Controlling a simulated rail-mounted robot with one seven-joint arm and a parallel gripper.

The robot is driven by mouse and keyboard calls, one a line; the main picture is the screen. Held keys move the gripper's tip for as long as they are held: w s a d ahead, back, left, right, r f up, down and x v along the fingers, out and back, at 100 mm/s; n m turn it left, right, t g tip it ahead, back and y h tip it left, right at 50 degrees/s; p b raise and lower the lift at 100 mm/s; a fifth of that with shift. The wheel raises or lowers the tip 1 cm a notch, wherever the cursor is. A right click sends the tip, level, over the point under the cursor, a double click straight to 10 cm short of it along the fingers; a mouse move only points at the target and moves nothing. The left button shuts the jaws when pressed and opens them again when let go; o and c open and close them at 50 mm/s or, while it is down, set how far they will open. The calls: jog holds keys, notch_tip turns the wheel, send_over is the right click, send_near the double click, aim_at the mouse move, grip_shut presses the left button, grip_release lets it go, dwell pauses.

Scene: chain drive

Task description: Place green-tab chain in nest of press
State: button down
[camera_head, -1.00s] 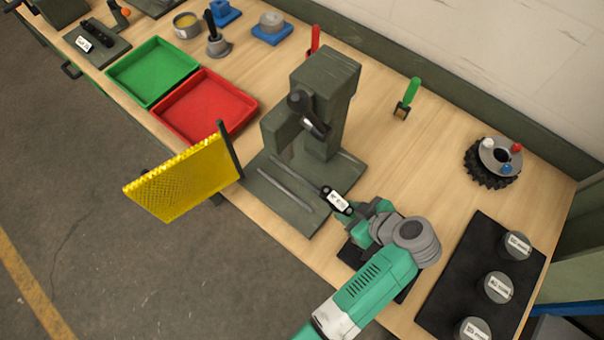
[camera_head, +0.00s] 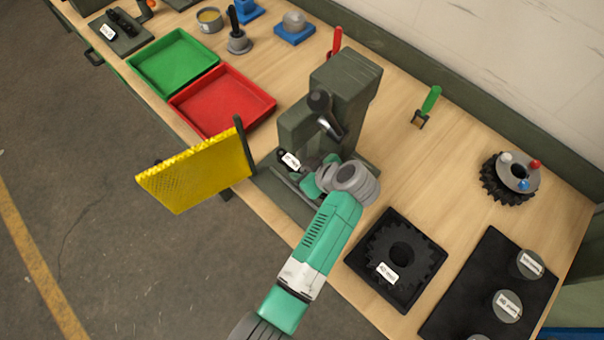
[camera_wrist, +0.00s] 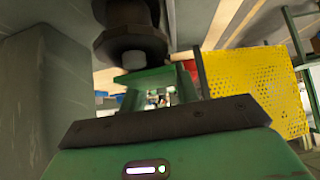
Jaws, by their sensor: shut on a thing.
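The dark grey-green press (camera_head: 345,85) stands on its base plate (camera_head: 283,200) mid-bench, with a black-knobbed lever on its front. My gripper (camera_head: 307,175) is low over the plate, at the foot of the press. It is shut on a small dark piece with a white label (camera_head: 290,160), which seems to be the chain; no green tab on it can be made out. In the wrist view the press's dark round ram (camera_wrist: 130,30) hangs just above my green fingers (camera_wrist: 155,80). The nest is hidden, and I cannot tell whether the chain touches it.
A yellow perforated guard (camera_head: 200,172) juts out left of the press. Red (camera_head: 222,100) and green (camera_head: 172,62) trays lie behind it. A black tray with a labelled gear (camera_head: 398,258) is right of my arm. A green-handled tool (camera_head: 428,100) stands at the back.

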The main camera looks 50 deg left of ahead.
jog(key=shift+a, duration=0.15)
jog(key=shift+f, duration=1.75)
jog(key=shift+f+b, duration=0.4)
jog(key=shift+b, duration=0.25)
jog(key=shift+f, duration=0.25)
jog(key=shift+r, duration=0.1)
jog(key=c, duration=1)
grip_release()
jog(key=shift+c, duration=0.2)
jog(key=v, duration=0.4)
jog(key=p+v, duration=0.1)
jog(key=v, duration=0.3)
jog(key=p+v, duration=0.1)
jog(key=v, duration=0.4)
jog(key=shift+a+r, duration=0.2)
jog(key=shift+a, duration=0.1)
jog(key=shift+w, duration=0.1)
